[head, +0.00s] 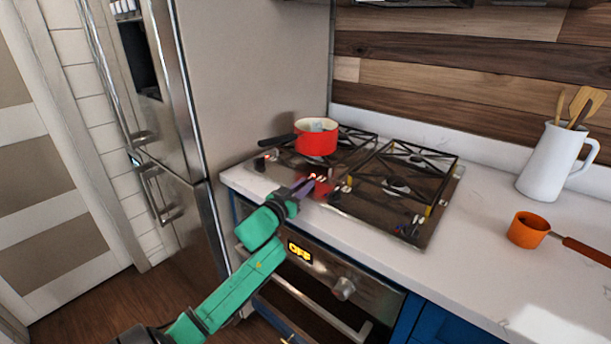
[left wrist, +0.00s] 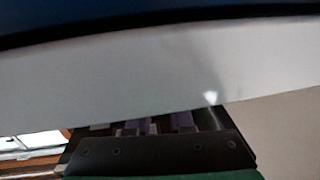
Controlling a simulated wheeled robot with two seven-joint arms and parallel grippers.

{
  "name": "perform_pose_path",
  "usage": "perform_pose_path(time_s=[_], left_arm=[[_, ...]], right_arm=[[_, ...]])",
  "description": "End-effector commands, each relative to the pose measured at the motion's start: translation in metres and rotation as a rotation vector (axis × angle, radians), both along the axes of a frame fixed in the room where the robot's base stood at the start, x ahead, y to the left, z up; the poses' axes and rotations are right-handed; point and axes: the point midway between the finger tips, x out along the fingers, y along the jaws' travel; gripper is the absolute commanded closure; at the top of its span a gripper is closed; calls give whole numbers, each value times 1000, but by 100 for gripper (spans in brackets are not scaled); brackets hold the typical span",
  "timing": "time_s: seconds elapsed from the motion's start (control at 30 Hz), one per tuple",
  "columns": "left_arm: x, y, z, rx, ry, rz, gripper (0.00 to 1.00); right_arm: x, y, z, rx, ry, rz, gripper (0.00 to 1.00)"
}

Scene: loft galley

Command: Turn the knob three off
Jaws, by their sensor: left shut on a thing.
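The black gas cooktop (head: 378,208) is set in the white counter, with small knobs along its front. My left gripper (head: 311,182) reaches over the counter's front edge to the cooktop's front left-middle. It is shut on what looks like a stove knob, mostly hidden by the fingers; I cannot read its number or angle. Red glints show at the fingertips. Other knobs show at the left (head: 266,160), just right of the gripper (head: 341,191) and at the right (head: 413,227). In the left wrist view the purple fingers (left wrist: 158,126) are partly hidden behind a pale band. My right gripper is not in view.
A red saucepan (head: 316,138) stands on the left burner, its dark handle pointing left. An orange pan (head: 528,230) and a white pitcher of utensils (head: 548,160) stand on the right counter. The oven front (head: 343,288) with an OFF display is below; the fridge (head: 255,80) is left.

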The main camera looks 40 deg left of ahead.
Motion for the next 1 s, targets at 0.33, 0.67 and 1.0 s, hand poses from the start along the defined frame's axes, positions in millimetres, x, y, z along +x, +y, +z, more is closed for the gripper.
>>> perform_pose_path(time_s=[0.33, 0.67, 1.0], left_arm=[[0, 4, 1, 2, 1, -136, 100], [0, 4, -1, 0, 0, -153, 100], [0, 4, -1, 0, 1, -152, 50]], right_arm=[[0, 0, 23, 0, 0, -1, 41], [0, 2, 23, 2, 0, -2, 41], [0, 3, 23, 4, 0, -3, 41]])
